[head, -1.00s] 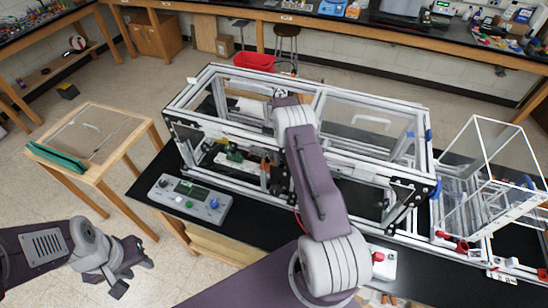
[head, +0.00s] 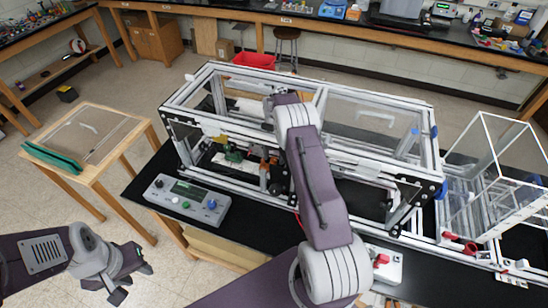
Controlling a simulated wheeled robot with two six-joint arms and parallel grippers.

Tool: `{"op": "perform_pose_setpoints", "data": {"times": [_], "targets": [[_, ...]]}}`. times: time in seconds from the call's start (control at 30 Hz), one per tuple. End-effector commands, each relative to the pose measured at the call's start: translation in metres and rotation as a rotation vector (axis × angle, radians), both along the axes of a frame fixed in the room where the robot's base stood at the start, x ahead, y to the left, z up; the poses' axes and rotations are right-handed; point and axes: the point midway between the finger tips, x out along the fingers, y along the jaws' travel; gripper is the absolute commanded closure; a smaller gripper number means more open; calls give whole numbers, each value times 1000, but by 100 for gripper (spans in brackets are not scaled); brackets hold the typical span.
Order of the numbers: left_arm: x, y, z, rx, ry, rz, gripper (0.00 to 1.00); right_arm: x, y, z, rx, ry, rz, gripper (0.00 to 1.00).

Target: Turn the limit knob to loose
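A grey control box (head: 187,201) with a dark display stands on the black bench, left of centre. It carries a dark knob (head: 159,183) at its left, a green button (head: 186,205) and a blue knob (head: 211,204) at its right. A white box with a red knob (head: 381,260) sits further right. I cannot read which knob is the limit knob. My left gripper (head: 132,282) is open and empty, below and left of the control box, apart from it. My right arm reaches over the extrusion frame; its gripper is hidden behind the arm.
The aluminium extrusion frame (head: 345,166) fills the bench behind the control box. A clear-walled enclosure (head: 497,165) stands at the right. A wooden table (head: 92,140) with a green strip (head: 52,158) is at the left. Open floor lies between the table and bench.

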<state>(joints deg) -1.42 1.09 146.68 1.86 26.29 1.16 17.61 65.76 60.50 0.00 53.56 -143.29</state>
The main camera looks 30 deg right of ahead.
Motion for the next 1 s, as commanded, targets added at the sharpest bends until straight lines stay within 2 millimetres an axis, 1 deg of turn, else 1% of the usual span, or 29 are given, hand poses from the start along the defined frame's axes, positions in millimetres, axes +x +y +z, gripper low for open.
{"op": "perform_pose_setpoints", "data": {"times": [0.23,0.33,0.37,0.5,0.6,0.7,0.83,1.0], "targets": [[0,0,0,0,0,0,64,-1,0,-1,1,2,-1,54],[0,0,-6,0,0,0,64,0,0,5,0,0,-1,54],[0,0,-8,0,0,0,64,0,0,9,0,-1,-1,54],[0,0,-23,0,0,0,64,1,0,39,-1,-5,-1,54],[0,0,-29,0,0,0,64,0,0,61,-1,-3,-1,54],[0,0,-31,0,0,0,64,0,0,78,-1,-2,-1,54],[0,0,-32,0,0,0,64,-1,0,89,0,0,-1,54],[0,0,-32,0,0,0,64,-1,1,91,0,1,-1,54]]}}
